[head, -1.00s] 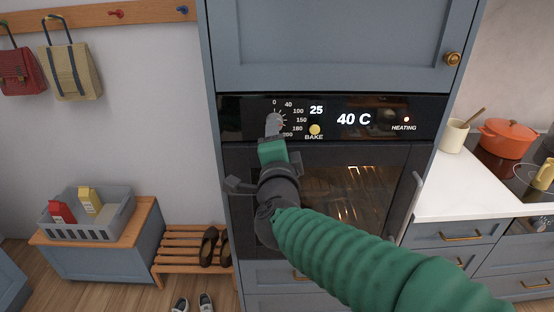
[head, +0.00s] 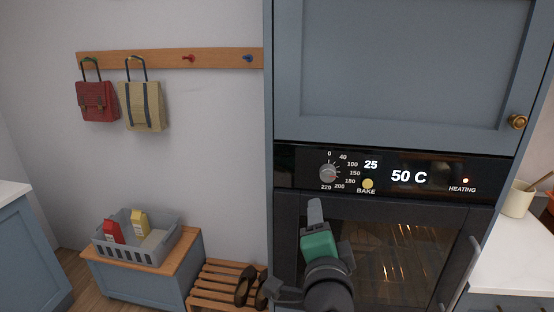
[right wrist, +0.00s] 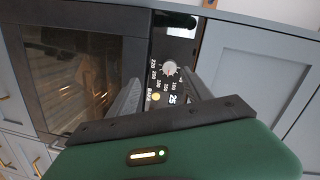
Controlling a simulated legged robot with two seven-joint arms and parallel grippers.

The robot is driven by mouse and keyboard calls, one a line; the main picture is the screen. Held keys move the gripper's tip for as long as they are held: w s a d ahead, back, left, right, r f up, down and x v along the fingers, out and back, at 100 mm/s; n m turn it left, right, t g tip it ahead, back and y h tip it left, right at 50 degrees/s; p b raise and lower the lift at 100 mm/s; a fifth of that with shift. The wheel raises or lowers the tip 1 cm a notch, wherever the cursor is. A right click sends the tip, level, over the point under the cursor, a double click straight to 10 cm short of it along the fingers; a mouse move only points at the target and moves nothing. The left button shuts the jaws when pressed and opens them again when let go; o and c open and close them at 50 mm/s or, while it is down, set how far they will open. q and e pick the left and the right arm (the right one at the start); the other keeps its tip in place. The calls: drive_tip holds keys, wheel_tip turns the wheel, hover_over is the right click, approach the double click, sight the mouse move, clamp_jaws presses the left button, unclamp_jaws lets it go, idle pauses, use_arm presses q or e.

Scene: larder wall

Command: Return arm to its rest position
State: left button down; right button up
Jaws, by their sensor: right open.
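My right gripper (head: 315,205) is in front of the oven door, just below the control panel in the head view. In the right wrist view its two fingers (right wrist: 163,78) are spread, with nothing between them. The oven dial (head: 328,173) shows above the fingertips in the head view. It also shows beyond the open fingers in the right wrist view (right wrist: 169,68), apart from them. The oven display (head: 408,177) reads 50 C, and the HEATING light (head: 465,181) is lit. My left gripper is not in view.
The oven door (head: 400,255) with its side handle (head: 462,268) is close to my right arm. A tall cabinet door (head: 400,70) is above. A slatted shoe rack (head: 212,284) and a grey crate (head: 165,245) on a bench stand left. A counter (head: 505,255) is at right.

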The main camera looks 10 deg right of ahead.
drive_tip(key=s+f+n+g+y+p, duration=0.35)
drive_tip(key=f+n+g, duration=0.55)
drive_tip(key=f, duration=1.1)
drive_tip(key=s+d+f+n+g, duration=0.2)
drive_tip(key=s+d+f+n, duration=0.1)
drive_tip(key=s+f, duration=0.2)
drive_tip(key=s+d+f+n+g, duration=0.2)
drive_tip(key=s+d+f+n, duration=0.1)
drive_tip(key=s, duration=0.5)
wheel_tip(320, 180, down, 2)
drive_tip(key=shift+f+n+g, duration=0.1)
drive_tip(key=shift+n+g, duration=0.3)
drive_tip(key=shift+n, duration=0.1)
drive_tip(key=shift+s, duration=0.1)
